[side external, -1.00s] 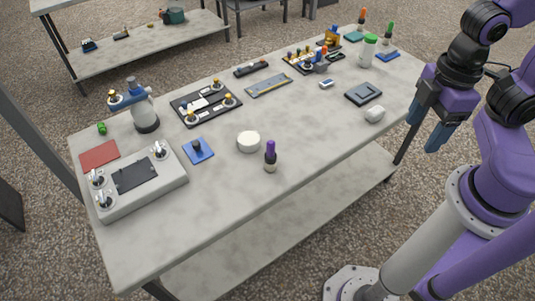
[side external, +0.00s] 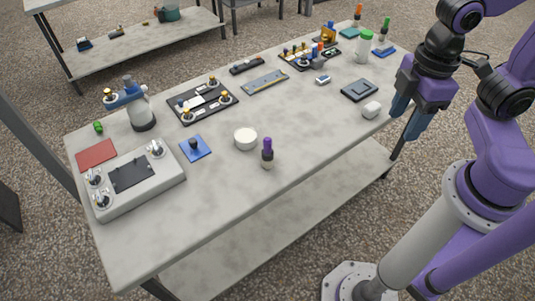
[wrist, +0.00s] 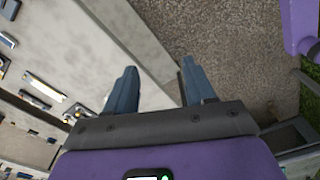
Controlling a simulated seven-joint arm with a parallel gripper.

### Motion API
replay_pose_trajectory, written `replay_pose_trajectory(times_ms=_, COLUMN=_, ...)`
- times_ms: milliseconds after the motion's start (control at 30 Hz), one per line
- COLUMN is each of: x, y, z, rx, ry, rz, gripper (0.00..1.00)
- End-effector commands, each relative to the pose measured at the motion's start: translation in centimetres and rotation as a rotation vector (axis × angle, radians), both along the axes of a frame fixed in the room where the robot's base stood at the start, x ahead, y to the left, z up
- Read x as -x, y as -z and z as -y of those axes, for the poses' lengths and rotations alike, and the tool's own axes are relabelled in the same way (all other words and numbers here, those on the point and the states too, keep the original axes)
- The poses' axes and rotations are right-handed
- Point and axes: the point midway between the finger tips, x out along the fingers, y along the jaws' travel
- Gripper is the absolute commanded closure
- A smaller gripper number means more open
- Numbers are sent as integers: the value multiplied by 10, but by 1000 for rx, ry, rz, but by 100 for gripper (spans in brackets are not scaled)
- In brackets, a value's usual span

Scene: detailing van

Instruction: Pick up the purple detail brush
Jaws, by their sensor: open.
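The purple detail brush (side external: 267,152) stands upright near the front edge of the grey table (side external: 225,212), with a purple top and a pale base. My gripper (side external: 406,118) is open and empty, beyond the right part of the table's front edge, well to the right of the brush. In the wrist view my two blue fingers (wrist: 160,88) are spread apart, with the table edge and gravel ground beyond them. I cannot make out the brush in the wrist view.
A white round tub (side external: 245,139) stands just left of the brush. A blue pad with a dark knob (side external: 195,148) and a grey box with knobs (side external: 133,180) are further left. A small white object (side external: 371,109) lies near my gripper.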

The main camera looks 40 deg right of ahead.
Motion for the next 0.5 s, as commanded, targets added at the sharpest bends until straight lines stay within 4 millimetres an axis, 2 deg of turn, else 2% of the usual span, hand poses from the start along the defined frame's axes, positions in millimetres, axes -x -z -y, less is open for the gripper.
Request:
replay_pose_trajectory(times_ms=200, x=-57, y=-2, z=-41, rx=9, ry=-30, rz=-1, gripper=46)
replay_pose_trajectory(times_ms=500, x=-136, y=6, z=-90, rx=18, ry=-77, rz=-4, gripper=46)
